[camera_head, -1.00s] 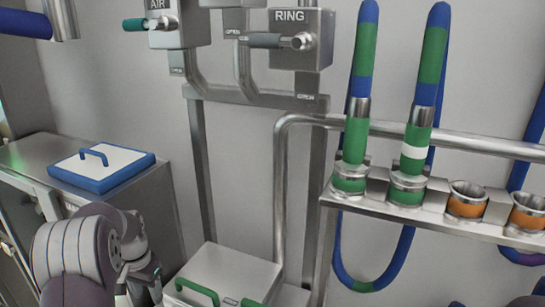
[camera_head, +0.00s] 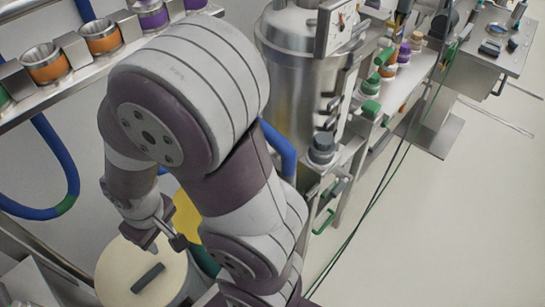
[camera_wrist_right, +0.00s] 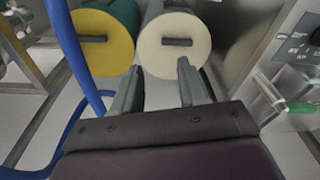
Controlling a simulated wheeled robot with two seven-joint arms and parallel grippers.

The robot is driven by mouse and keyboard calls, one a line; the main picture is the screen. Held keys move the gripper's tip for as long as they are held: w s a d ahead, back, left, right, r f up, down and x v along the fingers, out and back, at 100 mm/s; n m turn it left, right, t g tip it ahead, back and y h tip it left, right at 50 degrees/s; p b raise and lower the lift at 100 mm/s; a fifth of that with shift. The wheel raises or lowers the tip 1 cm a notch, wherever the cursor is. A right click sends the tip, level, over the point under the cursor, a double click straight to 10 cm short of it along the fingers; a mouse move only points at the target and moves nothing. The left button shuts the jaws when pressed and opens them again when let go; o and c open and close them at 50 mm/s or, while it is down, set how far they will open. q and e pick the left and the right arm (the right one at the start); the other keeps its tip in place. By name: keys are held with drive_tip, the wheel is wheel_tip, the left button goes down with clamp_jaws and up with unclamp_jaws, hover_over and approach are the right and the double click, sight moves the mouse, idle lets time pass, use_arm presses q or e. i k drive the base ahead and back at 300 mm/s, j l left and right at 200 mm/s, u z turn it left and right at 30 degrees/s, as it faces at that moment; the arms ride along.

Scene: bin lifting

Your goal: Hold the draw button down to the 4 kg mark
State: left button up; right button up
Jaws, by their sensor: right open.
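I cannot pick out the draw button or a 4 kg mark in either view. A panel with dark buttons and small markings (camera_wrist_right: 300,42) shows at the right edge of the right wrist view, too small to read. My right gripper (camera_head: 163,239) is open and empty, above the cream drum lid in the head view. In the right wrist view its two fingers (camera_wrist_right: 159,72) are spread with nothing between them. They point toward the cream drum lid (camera_wrist_right: 172,50). My left gripper is in neither view now.
A yellow drum lid (camera_wrist_right: 98,57) is left of the cream one. A blue hose (camera_head: 50,210) hangs under a rack with orange cups (camera_head: 102,36). A steel vessel (camera_head: 290,80) and fittings stand behind my right arm. Open floor (camera_head: 450,230) lies at the right.

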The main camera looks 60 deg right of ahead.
sight(370, 107)
drive_tip(key=z, duration=2.4)
drive_tip(key=k+u, duration=0.15)
drive_tip(key=k, duration=0.5)
drive_tip(key=u, duration=1.65)
drive_tip(key=l, duration=1.3)
drive_tip(key=i+l, duration=0.15)
drive_tip(key=l, duration=2.5)
drive_tip(key=i, duration=0.05)
